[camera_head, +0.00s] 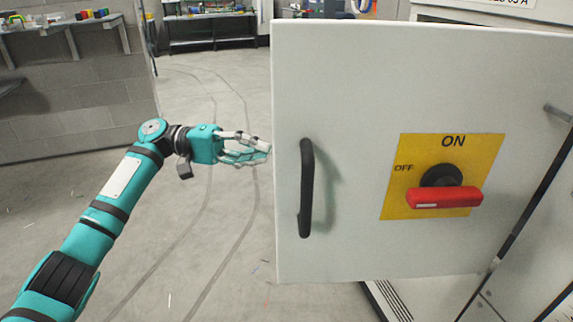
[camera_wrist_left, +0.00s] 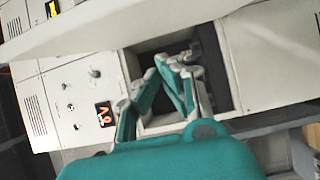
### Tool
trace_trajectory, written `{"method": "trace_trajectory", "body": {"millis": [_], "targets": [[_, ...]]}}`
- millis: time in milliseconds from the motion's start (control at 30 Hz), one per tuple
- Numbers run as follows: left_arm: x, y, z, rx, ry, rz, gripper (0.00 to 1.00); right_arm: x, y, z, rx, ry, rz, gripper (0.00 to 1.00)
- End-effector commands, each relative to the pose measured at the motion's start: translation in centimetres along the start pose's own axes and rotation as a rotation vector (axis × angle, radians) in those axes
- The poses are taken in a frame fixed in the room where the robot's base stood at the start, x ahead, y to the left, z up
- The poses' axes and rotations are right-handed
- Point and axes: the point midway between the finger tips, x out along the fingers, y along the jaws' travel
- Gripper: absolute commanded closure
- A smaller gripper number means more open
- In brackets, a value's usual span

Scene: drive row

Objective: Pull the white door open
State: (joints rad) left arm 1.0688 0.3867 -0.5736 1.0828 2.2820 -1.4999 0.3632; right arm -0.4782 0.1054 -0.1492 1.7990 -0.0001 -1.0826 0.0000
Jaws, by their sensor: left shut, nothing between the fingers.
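The white door (camera_head: 350,85) fills the right half of the head view and stands swung out from its cabinet. It bears a black vertical handle (camera_head: 306,188) near its left edge and a red rotary switch (camera_head: 445,197) on a yellow ON/OFF plate. My left gripper (camera_head: 268,148) is shut and empty at the door's left edge, level with the handle's upper part but apart from it. I cannot tell whether its fingertips touch the edge. In the left wrist view, the fingers (camera_wrist_left: 180,72) show before a dark cabinet opening (camera_wrist_left: 150,48). My right gripper is out of view.
A grey block wall (camera_head: 75,110) with a shelf stands at the left. A dark workbench (camera_head: 210,30) is at the back. The concrete floor (camera_head: 200,255) left of the door is clear. More cabinet fronts (camera_wrist_left: 75,100) show in the left wrist view.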

Motion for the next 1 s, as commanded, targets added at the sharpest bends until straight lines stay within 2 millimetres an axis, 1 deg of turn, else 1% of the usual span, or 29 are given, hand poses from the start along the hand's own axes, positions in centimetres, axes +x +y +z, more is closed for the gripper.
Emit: {"method": "trace_trajectory", "body": {"millis": [33,100,200,267,300,400,600,767,1000], "targets": [[1.2,-0.1,0.1,0.0,-0.004,-0.002,1.0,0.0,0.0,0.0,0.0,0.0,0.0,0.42],[2.8,-0.1,0.1,0.001,-0.003,-0.002,1.0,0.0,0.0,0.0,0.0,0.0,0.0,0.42],[5.0,-0.1,0.1,0.001,-0.003,-0.002,1.0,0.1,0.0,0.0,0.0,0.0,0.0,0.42],[6.0,-0.1,0.2,0.0,-0.001,-0.003,1.0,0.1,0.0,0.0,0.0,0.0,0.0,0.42],[5.8,-0.1,0.8,0.0,0.002,-0.003,1.0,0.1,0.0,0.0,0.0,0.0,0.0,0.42],[6.1,-0.2,2.0,0.001,0.001,-0.004,1.0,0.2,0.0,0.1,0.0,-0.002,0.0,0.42],[6.5,-0.1,3.5,0.0,0.003,-0.002,1.0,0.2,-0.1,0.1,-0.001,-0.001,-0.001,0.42],[6.6,-0.1,3.9,-0.001,0.002,-0.002,1.0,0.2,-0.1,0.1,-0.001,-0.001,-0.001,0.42],[6.6,-0.1,3.9,0.0,0.002,-0.001,1.0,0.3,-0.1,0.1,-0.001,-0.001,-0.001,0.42]]}}
